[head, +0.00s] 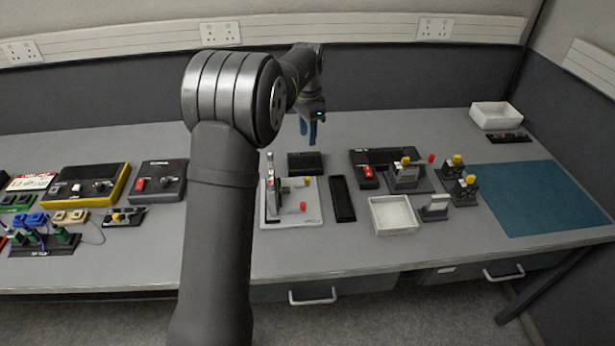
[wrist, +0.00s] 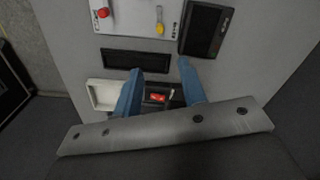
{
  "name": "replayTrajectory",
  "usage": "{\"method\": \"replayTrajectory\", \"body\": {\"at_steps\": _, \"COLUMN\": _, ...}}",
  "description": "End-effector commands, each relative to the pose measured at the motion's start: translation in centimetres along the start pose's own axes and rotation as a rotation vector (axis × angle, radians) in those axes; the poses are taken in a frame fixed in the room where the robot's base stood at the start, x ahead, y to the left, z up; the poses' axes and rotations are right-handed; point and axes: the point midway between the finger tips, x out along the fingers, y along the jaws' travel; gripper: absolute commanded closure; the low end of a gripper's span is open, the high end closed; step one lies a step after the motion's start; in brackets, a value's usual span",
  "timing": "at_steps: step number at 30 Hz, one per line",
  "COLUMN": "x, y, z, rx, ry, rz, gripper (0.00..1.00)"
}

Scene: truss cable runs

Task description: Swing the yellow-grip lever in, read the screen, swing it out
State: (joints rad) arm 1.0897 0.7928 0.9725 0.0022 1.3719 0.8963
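The yellow-grip lever (head: 307,181) is on a pale board (head: 311,216) near the middle of the bench. Its yellow grip (wrist: 160,27) also shows at the top of the wrist view. A red knob (head: 303,206) is on the same board. A black box (head: 305,165), which may be the screen, stands just behind the board; it shows in the wrist view (wrist: 206,28), with no readable text. My gripper (head: 312,138) is above the bench behind the board, apart from the lever. Its blue fingers (wrist: 162,87) are spread with nothing held between them.
An empty black tray (head: 342,199) lies right of the board, and a white bin (head: 393,214) is beyond it. A black unit with a red switch (head: 367,173) and several yellow-topped fixtures stand further right. A teal mat (head: 543,197) leaves clear room at the far right.

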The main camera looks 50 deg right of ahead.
Motion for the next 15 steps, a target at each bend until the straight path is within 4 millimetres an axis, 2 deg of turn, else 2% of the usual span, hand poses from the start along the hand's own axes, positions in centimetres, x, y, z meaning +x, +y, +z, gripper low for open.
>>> {"method": "replayTrajectory", "body": {"at_steps": 5, "x": 2.4, "y": 0.1, "z": 0.1, "rx": 0.000, "ry": -0.003, "rz": 0.004, "gripper": 0.62}}
{"method": "replayTrajectory", "body": {"at_steps": 15, "x": 9.9, "y": 0.1, "z": 0.1, "rx": 0.003, "ry": -0.003, "rz": 0.002, "gripper": 0.62}}
